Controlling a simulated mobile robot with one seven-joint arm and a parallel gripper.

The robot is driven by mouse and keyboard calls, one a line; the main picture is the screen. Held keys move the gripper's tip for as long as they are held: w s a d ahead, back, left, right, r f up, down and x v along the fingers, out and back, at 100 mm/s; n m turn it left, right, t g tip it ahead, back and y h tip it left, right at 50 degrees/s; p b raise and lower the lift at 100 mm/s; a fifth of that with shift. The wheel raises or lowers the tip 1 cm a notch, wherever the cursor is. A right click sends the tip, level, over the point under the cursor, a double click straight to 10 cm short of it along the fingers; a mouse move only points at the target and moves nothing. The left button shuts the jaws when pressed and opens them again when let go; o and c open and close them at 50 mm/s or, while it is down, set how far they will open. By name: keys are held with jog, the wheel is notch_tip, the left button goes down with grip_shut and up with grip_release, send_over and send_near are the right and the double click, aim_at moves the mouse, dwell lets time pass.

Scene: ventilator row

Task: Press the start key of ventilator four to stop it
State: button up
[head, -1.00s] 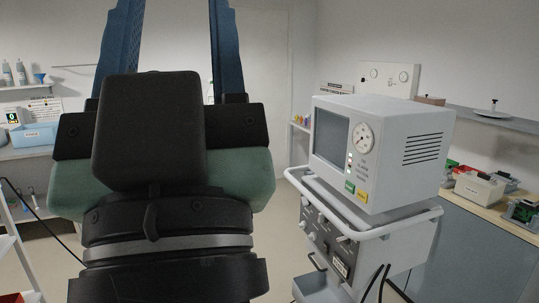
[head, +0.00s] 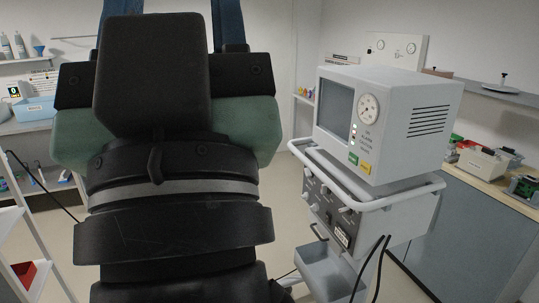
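A white ventilator (head: 395,135) stands on a trolley at the right of the head view. Its front has a dark screen (head: 336,105), a round dial (head: 368,107), small lights, and a green key (head: 353,159) beside a yellow key (head: 366,168). The key lettering is too small to read, and I cannot tell the ventilator's number. My gripper (head: 172,14) is at the left, pointing away from me and clear of the ventilator in the picture. Its two blue fingers are wide apart, with nothing seen between them; their tips are cut off by the top edge.
The trolley has a white rail (head: 375,199) around its top and a grey bin (head: 330,270) below, with dark cables. A counter (head: 500,190) with trays runs along the right wall. Shelves stand at the left, with a white frame (head: 30,235) in the left foreground.

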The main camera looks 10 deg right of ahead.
grip_shut()
dwell(1.5)
